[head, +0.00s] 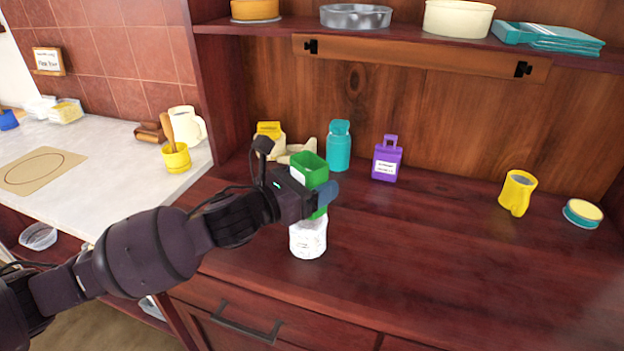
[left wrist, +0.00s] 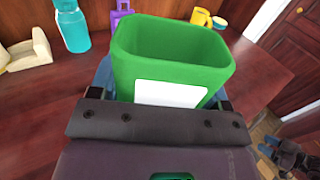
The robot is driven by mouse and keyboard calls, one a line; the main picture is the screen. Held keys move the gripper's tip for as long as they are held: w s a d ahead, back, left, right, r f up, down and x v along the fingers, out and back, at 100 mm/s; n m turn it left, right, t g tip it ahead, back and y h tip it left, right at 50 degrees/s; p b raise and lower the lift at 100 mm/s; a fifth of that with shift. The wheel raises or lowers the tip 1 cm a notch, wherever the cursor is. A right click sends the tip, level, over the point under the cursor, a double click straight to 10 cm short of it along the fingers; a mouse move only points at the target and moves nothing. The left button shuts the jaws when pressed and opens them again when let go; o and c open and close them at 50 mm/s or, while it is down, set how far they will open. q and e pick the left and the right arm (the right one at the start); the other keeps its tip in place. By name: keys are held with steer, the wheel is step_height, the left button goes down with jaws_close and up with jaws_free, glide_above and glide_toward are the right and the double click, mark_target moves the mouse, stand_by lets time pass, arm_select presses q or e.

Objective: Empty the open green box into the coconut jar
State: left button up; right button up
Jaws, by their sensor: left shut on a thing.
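The open green box (head: 309,168) is held in the air over the counter, about upright, with its open top up. It also fills the middle of the left wrist view (left wrist: 172,60), with a white label on its side. My left gripper (head: 318,192) is shut on it. The part of its inside that shows is plain green; its bottom is hidden. A white jar (head: 308,239), likely the coconut jar, stands on the counter just below the box in the head view. The jar's top is hidden behind the gripper and box.
A yellow container (head: 517,193) and a round teal tin (head: 582,213) stand at right. The counter's front right is clear. A shelf (head: 400,38) hangs above.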

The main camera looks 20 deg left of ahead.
arm_select(q)
steer(key=shift+s+r+n+g+p, duration=0.25)
steer(key=shift+r+n+g+p, duration=0.2)
steer(key=shift+p, duration=0.3)
steer(key=shift+s+d+r+n+p, duration=0.15)
steer(key=shift+s+n+p, duration=0.1)
steer(key=shift+p, duration=0.2)
steer(key=shift+w+f, duration=0.1)
steer(key=shift+f, duration=0.2)
steer(key=shift+r+g+p, duration=0.2)
steer(key=shift+g+p, duration=0.05)
steer(key=shift+p, duration=0.15)
steer(key=shift+s+n+p, duration=0.2)
steer(key=shift+n+p, duration=0.3)
steer(key=shift+p, duration=0.3)
steer(key=shift+s+d+g+y+p, duration=0.1)
steer(key=shift+g+y+p, duration=0.2)
steer(key=shift+p, duration=0.15)
steer(key=shift+s+n+g+p, duration=0.1)
steer(key=shift+n+g+p, duration=0.2)
steer(key=shift+n+p, duration=0.1)
arm_select(e)
step_height(320, 180, up, 8)
steer(key=shift+w+f, duration=0.2)
steer(key=shift+w, duration=0.1)
steer(key=shift+w, duration=0.15)
